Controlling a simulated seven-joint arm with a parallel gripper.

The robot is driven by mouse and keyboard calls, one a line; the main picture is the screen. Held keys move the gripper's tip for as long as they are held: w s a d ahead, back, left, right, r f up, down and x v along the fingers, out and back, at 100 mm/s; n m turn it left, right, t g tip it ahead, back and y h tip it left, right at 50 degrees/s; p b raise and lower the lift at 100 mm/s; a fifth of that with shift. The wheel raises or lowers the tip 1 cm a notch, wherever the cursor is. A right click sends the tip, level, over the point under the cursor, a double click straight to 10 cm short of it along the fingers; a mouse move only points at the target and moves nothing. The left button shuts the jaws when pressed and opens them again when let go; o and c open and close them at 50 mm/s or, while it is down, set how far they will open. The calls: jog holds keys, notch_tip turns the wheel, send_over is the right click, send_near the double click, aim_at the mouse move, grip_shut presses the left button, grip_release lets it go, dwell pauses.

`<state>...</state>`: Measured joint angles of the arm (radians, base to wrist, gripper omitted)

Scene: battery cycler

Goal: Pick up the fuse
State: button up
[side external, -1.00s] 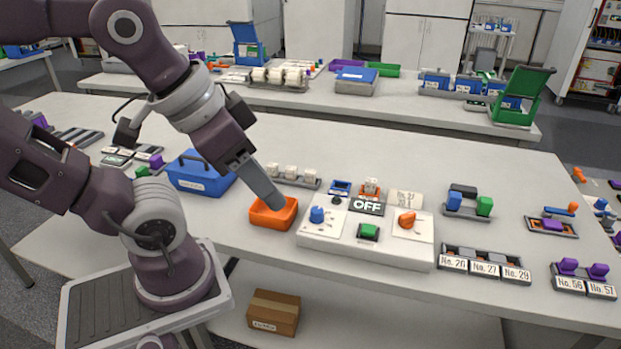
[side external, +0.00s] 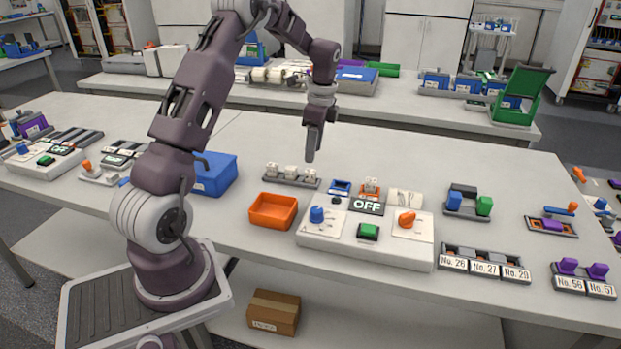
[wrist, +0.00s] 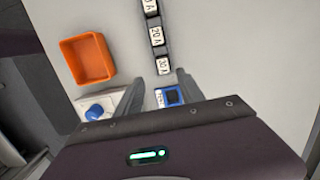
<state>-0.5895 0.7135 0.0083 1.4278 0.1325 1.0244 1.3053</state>
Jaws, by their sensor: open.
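Several white fuse blocks (side external: 290,171) stand in a dark rack (side external: 274,179) behind the orange tray. In the wrist view, fuses (wrist: 157,35) marked 20 A and 30 A (wrist: 163,66) show in a line, with another cut off at the top edge. My gripper (side external: 310,157) points down in the air above the table near the rack's right end. Its fingers are apart and empty (wrist: 159,79) in the wrist view, with the 30 A fuse just beyond the tips. A small blue frame with a dark middle (wrist: 172,96) lies between the fingers.
An orange tray (side external: 273,211) stands in front of the rack. The white control unit (side external: 340,246) has a blue knob (side external: 316,214), a green button, an orange knob and an OFF display (side external: 367,205). A blue box (side external: 208,174) stands to the left.

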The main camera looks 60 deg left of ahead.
aim_at(311, 171)
jog(key=f, duration=0.4)
jog(key=a+f, duration=0.1)
jog(key=f, duration=0.2)
jog(key=shift+s+a, duration=0.1)
grip_shut()
